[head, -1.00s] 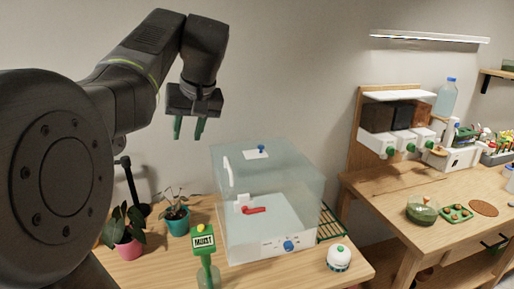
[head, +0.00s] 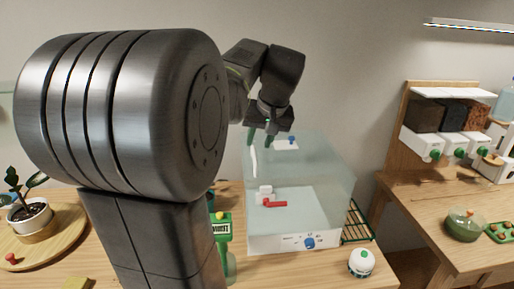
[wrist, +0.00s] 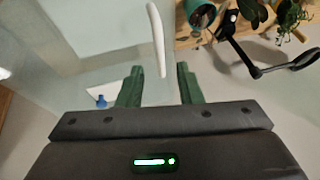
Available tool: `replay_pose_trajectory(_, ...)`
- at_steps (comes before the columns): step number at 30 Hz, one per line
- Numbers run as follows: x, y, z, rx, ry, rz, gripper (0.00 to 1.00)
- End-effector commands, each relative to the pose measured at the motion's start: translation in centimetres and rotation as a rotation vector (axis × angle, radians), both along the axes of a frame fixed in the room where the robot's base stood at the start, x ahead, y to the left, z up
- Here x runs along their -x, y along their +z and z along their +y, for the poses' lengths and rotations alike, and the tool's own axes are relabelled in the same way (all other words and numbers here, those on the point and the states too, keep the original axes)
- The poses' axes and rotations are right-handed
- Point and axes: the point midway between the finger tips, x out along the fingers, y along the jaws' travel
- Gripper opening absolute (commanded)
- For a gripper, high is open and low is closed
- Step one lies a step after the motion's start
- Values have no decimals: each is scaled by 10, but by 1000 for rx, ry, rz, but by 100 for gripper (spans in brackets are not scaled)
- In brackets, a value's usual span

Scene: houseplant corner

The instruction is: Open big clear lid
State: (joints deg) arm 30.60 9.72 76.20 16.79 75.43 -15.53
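The big clear lid (head: 318,160) tops a see-through box with a white base (head: 275,243) and is shut. Its white bar handle (head: 254,160) is on the left side; it also shows in the wrist view (wrist: 156,35). My gripper (head: 259,140) is at the upper left of the lid, close to the handle. In the wrist view my gripper (wrist: 159,85) has its two green fingers apart, with the lower end of the handle showing between them. The fingers are not closed on it. A blue knob (head: 309,243) sits on the base front.
A red-handled part (head: 273,204) is inside the box. A green spray bottle (head: 221,226) stands left of it, partly behind my arm. A white round timer (head: 361,263) stands at the front right. Plant pots (wrist: 200,12) are near the handle side.

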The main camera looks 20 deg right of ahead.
Motion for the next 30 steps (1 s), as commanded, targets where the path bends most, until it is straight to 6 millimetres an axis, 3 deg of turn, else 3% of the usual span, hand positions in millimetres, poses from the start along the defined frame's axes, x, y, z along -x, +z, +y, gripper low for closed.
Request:
replay_pose_trajectory(7,-14,-30,3,0,0,2,33)
replay_pose_trajectory(19,-17,-37,3,0,0,0,33)
replay_pose_trajectory(24,-17,-37,3,0,0,-1,0)
replay_pose_trajectory(30,-17,-36,3,0,0,-1,0)
